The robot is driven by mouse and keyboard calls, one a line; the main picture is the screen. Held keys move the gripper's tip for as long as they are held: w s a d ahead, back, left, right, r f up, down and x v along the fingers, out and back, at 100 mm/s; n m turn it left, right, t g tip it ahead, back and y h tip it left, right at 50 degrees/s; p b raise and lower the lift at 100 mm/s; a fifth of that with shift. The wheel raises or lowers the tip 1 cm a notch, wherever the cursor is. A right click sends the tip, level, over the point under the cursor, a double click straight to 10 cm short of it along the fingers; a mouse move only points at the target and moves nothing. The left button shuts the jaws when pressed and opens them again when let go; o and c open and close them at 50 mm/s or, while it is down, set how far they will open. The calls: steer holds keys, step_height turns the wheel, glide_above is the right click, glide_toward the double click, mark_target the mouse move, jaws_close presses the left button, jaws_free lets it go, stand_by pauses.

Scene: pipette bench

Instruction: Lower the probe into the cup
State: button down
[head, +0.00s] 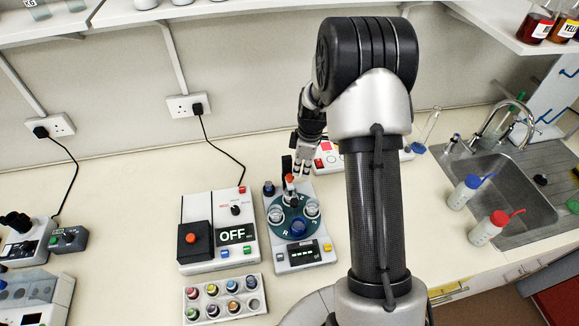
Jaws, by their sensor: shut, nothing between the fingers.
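The analyser with a dark round turntable (284,230) stands on the bench in the middle of the head view. My gripper (302,172) is shut and empty, pointing down just behind and beside the orange-red top. I cannot tell whether they touch.
A box reading OFF (205,262) with a red button stands left of the analyser. A rack of coloured caps (224,313) lies in front. A white device (327,165) is behind my arm. A sink (500,190) and wash bottles (488,228) are at the right.

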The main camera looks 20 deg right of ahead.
steer(key=shift+r, duration=0.15)
step_height(320, 180, up, 12)
steer(key=d, duration=0.1)
steer(key=shift+s, duration=0.35)
steer(key=shift+f, duration=0.2)
